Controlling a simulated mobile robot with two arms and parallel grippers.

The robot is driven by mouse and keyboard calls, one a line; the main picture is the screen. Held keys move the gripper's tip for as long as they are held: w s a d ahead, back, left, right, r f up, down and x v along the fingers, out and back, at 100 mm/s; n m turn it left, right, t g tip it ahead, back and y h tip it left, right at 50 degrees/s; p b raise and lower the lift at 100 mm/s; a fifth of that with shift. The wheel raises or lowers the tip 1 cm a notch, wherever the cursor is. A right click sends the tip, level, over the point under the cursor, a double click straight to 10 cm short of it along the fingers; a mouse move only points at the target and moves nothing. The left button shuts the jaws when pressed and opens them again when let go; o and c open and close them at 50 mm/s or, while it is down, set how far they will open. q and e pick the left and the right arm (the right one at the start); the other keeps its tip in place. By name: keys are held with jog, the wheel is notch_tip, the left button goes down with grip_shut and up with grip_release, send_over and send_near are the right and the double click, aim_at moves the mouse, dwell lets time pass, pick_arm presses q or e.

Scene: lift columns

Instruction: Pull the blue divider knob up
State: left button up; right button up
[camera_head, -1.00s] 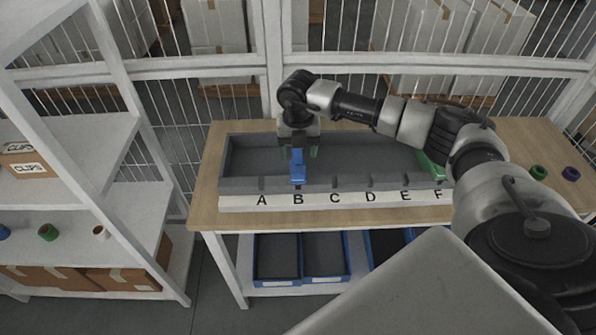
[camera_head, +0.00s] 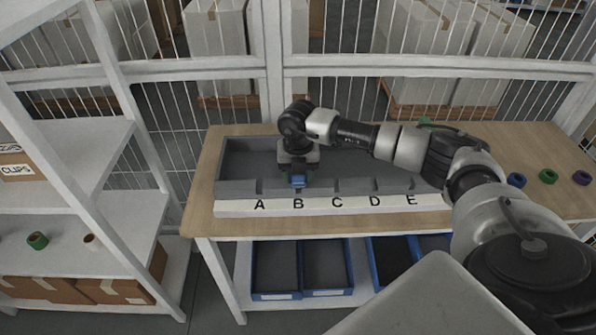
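The blue divider knob (camera_head: 297,182) is at slot B of the grey divided bin (camera_head: 235,188), above the white strip lettered A to E. My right gripper (camera_head: 297,177) points down over the knob, its fingers on either side of it. The fingers look apart, wider than the knob, and I see no clear grip on it. The gripper body hides the knob's upper part and the bin floor behind. My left gripper is not in view.
The bin sits on a wooden table (camera_head: 207,215). Blue-edged trays (camera_head: 303,294) stand below. A white shelf (camera_head: 90,200) is at left. My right arm crosses over the bin's right part.

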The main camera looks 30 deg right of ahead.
jog(key=c, duration=0.4)
jog(key=shift+o, duration=0.3)
jog(key=shift+r, duration=0.2)
